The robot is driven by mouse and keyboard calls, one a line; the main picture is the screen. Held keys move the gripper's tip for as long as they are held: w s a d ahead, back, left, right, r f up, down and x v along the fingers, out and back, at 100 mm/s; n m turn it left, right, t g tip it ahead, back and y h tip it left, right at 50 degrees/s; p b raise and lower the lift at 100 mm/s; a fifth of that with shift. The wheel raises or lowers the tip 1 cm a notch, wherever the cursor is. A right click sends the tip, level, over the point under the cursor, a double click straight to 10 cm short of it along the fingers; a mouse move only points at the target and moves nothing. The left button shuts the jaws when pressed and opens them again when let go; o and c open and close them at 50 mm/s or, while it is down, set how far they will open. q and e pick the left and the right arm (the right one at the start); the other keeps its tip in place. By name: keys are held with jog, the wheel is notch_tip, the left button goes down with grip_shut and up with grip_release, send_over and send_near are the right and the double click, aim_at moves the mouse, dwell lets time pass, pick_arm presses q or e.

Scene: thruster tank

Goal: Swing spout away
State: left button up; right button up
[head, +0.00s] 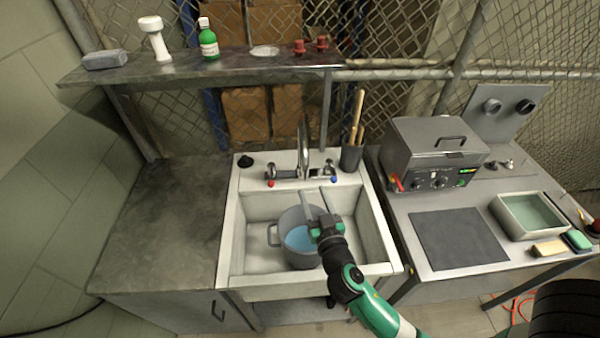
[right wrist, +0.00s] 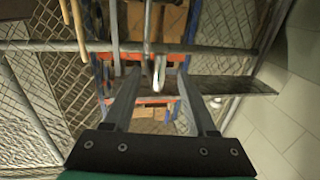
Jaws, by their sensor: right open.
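The metal faucet spout (head: 303,145) rises at the back middle of the white sink (head: 372,228), between two tap handles with a red mark and a blue mark. A grey pot (head: 289,252) with blue water stands in the basin, partly covered by my right gripper (head: 315,191). My right gripper is open above the pot, its fingers pointing toward the faucet. In the right wrist view, the spout (right wrist: 160,72) shows between the two open fingertips, with no visible contact. My left gripper is out of view.
A dark holder (head: 351,158) with wooden-handled tools stands right of the faucet. A grey heated bath (head: 436,155) sits on the right table. A shelf (head: 225,63) with a green bottle (head: 208,43) runs above. The left counter (head: 165,225) is clear.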

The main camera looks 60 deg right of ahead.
aim_at(303, 167)
jog(key=x, duration=1.1)
jog(key=shift+p, duration=0.35)
jog(key=shift+c, duration=0.4)
jog(key=shift+w, duration=0.1)
grip_shut()
jog(key=shift+r, duration=0.1)
